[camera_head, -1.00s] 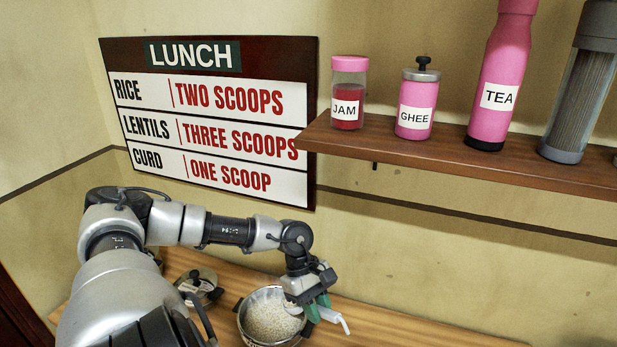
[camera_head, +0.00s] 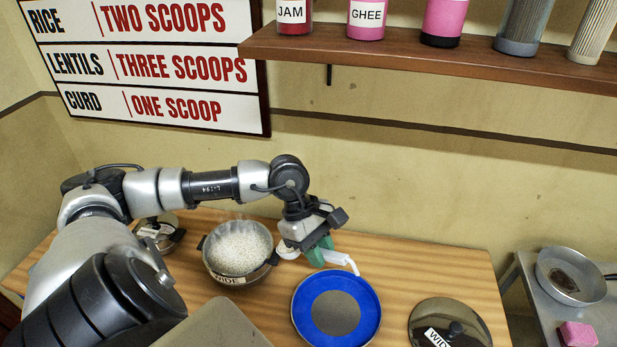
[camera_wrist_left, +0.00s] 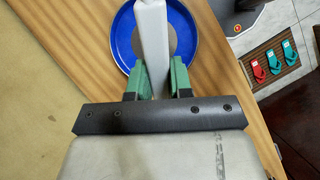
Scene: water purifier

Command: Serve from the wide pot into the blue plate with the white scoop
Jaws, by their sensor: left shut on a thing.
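My left gripper (camera_head: 320,250) is shut on the handle of the white scoop (camera_head: 342,260), just right of the wide pot. The scoop's bowl end shows left of the fingers, near the pot's right rim; its contents are unclear. The wide pot (camera_head: 225,278), labelled WIDE, is open and filled with white grains like rice. The blue plate (camera_head: 308,297), with a grey centre, lies on the table right of the pot and looks empty. In the left wrist view the scoop (camera_wrist_left: 153,35) stands between the fingers (camera_wrist_left: 160,80), above the blue plate (camera_wrist_left: 124,45). My right gripper is out of view.
A sign (camera_head: 150,62) reads rice two scoops, lentils three, curd one. A dark lid (camera_head: 470,312) labelled WIDE lies right of the plate. A smaller lidded pot (camera_head: 165,240) stands left. A shelf (camera_head: 400,50) overhangs behind. A pan (camera_head: 565,270) and pink block (camera_head: 578,334) sit far right.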

